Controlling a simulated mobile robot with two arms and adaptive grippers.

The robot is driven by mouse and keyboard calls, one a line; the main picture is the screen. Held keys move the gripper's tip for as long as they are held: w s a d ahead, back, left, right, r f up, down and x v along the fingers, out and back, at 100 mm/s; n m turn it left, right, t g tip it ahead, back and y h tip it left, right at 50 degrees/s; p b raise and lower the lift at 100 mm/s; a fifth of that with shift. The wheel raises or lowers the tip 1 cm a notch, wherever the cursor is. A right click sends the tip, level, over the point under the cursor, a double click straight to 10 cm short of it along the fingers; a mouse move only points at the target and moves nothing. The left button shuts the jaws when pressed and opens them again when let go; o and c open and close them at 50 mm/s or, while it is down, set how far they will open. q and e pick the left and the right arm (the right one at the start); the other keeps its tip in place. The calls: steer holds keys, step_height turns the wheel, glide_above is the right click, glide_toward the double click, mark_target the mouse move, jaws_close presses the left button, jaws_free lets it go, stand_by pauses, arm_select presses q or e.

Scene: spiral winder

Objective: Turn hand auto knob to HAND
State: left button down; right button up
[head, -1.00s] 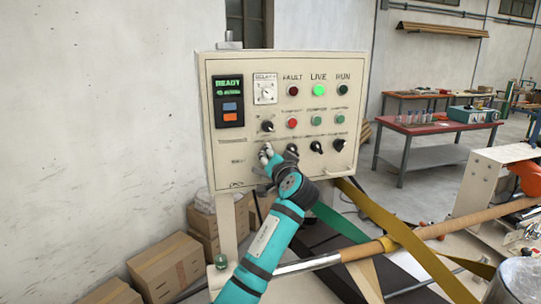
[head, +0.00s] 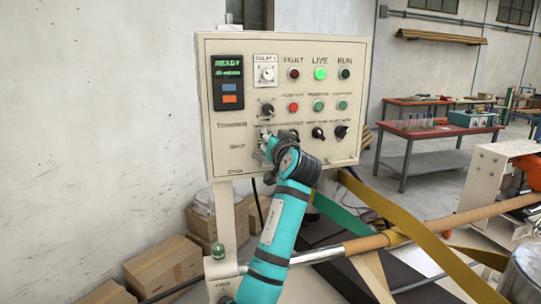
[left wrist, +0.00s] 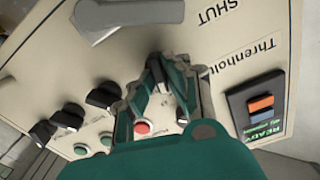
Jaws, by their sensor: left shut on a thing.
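A cream control panel (head: 219,139) stands in front of me in the head view. My left gripper (head: 265,138) is at the left end of its bottom row of black knobs. Its fingers are shut on the knob there, taken as the hand auto knob, which they mostly hide; its label and pointer direction are not readable. The wrist view shows the panel upside down, with the left gripper's fingers (left wrist: 158,82) against its face and the other black knobs of that row, the nearest one (left wrist: 103,97) beside the fingers. My right gripper is not in view.
Just above the held knob is another black knob (head: 267,109), beside a red button (head: 294,107). A grey bar-like handle (left wrist: 130,18) is close to the fingers near the SHUT label. Yellow and green straps cross a roller (head: 360,245) at lower right. Cardboard boxes (head: 163,268) stand below left.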

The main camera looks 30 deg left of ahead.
arm_select(q)
steer(key=shift+s+a+f+n+b, duration=0.1)
steer(key=shift+n+b, duration=4)
steer(key=shift+n, duration=0.5)
steer(key=c, duration=1.4)
jaws_free()
steer(key=shift+o, duration=0.2)
steer(key=shift+s, duration=0.1)
